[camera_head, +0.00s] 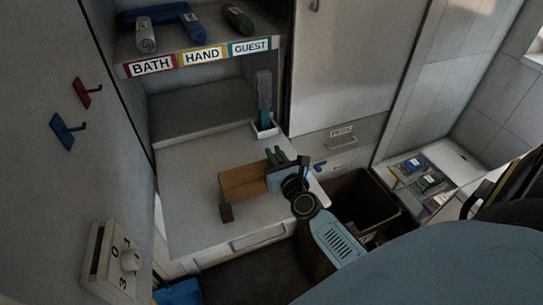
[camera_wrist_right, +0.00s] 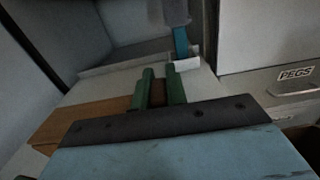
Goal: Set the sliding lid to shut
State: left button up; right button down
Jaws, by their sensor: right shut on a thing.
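A brown wooden box (camera_head: 242,182) rests on the white counter under the shelf; its wood also shows in the right wrist view (camera_wrist_right: 75,118). My wrist hides the box's right end, so I cannot tell how far the lid is slid. My left gripper is not in view.
A brush in a white holder (camera_head: 265,128) stands behind the box. An open dark bin (camera_head: 362,197) is to the right, with a tray of packets (camera_head: 425,180) beyond. Shelves with rolled towels (camera_head: 193,28) rise at the back. The counter left of the box is clear.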

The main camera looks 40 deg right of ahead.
jog(key=c, duration=1.4)
grip_release()
jog(key=b+v, duration=0.2)
jog(key=v, duration=1.1)
jog(key=shift+s, duration=0.2)
